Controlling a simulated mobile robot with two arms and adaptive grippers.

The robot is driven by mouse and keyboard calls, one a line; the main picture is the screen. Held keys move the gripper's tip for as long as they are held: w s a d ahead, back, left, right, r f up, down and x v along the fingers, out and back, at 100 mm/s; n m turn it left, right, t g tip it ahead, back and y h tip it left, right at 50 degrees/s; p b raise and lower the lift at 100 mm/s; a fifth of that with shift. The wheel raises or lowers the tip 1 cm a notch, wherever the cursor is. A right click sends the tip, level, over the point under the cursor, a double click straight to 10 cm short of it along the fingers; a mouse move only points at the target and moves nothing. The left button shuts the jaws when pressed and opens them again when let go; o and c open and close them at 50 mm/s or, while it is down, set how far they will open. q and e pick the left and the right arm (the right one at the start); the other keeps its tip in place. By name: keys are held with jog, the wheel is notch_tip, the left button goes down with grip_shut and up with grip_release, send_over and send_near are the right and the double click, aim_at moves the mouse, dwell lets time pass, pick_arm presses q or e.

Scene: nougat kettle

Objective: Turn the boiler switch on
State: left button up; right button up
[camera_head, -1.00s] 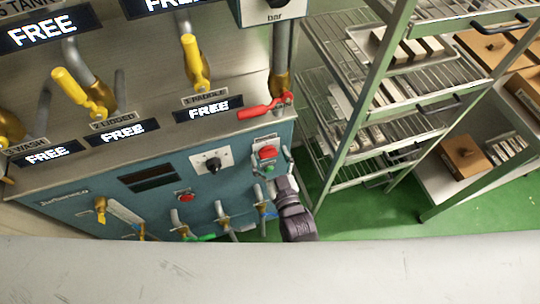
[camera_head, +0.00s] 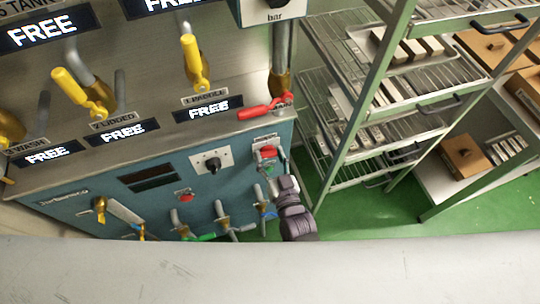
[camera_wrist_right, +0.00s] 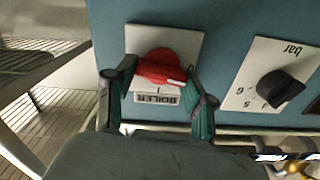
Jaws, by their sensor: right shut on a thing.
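The boiler switch is a red rotary knob (camera_head: 268,153) on a pale plate at the right end of the blue panel. The wrist view shows the red knob (camera_wrist_right: 158,66) from close up, with a white mark on its edge pointing to the picture's right. The BOILER label (camera_wrist_right: 165,99) appears upside down there. My right gripper (camera_head: 271,164) is at the switch, shut on the knob, with one finger on each side; the wrist view shows the fingers (camera_wrist_right: 161,70) flanking it. The inner contact is partly hidden. My left gripper is out of view.
A black knob marked bar (camera_wrist_right: 280,90) is beside the switch. A red lever (camera_head: 265,108) sits just above it. Yellow levers (camera_head: 195,62) and pipe valves crowd the panel. A wire shelf rack (camera_head: 400,110) stands to the right, over green floor (camera_head: 370,210).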

jog(key=m, duration=0.3)
jog(key=shift+f+m, duration=0.1)
jog(key=shift+m, duration=0.2)
jog(key=m+b, duration=0.1)
jog(key=m, duration=0.2)
jog(key=shift+d+f+m, duration=0.1)
jog(key=shift+d+m, duration=0.05)
jog(key=shift+m, duration=0.15)
jog(key=m+b, duration=0.1)
jog(key=m, duration=0.2)
jog(key=shift+m, duration=0.3)
jog(key=m+b, duration=0.1)
jog(key=m, duration=0.3)
jog(key=shift+f+m+b, duration=0.1)
jog(key=shift+m+b, duration=0.25)
jog(key=shift+m, duration=0.05)
jog(key=o, duration=1.2)
jog(key=shift+c, duration=0.2)
